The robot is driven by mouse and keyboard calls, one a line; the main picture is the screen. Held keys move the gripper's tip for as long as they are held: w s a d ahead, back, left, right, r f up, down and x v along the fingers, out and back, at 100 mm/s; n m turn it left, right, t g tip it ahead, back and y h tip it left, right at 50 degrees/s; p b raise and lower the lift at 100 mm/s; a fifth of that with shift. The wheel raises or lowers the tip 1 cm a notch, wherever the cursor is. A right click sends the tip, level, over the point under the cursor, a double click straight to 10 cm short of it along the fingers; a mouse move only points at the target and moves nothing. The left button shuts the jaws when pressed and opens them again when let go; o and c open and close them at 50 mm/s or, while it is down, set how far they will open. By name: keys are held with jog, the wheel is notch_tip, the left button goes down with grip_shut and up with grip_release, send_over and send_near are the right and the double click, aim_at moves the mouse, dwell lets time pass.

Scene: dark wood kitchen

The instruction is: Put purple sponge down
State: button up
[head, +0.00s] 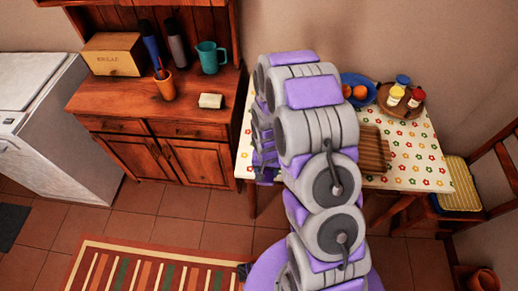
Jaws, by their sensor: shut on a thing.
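My gripper (265,172) is partly in view at the left side of my arm, over the left end of the table with a flowered cloth (415,160). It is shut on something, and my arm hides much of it. Purple shows at its lower end, but I cannot tell the purple sponge apart from the purple parts of my gripper. I cannot tell whether it touches the cloth. A cream block (210,101) lies on the wooden cabinet top (190,110), apart from my gripper.
The table holds a striped wooden board (374,150), a blue bowl of orange fruit (355,80) and a round tray (383,98) with jars. The cabinet holds a bread box (113,54), bottles, a teal mug (211,57) and an orange cup (165,85). A chair (480,185) stands right.

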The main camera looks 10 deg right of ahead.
jog(key=w, duration=0.4)
jog(key=w+f+b, duration=0.1)
jog(key=w, duration=0.4)
jog(key=w+b, duration=0.1)
jog(key=w, duration=0.4)
jog(key=shift+d+f, duration=0.2)
jog(key=shift+d, duration=0.2)
jog(key=f, duration=0.2)
jog(key=f+b, duration=0.1)
jog(key=shift+w+f, duration=0.2)
jog(key=shift+f, duration=0.15)
jog(key=shift+r, duration=0.15)
jog(key=o, duration=1)
notch_tip(320, 180, up, 12)
jog(key=shift+r+p, duration=0.1)
jog(key=shift+p, duration=1.05)
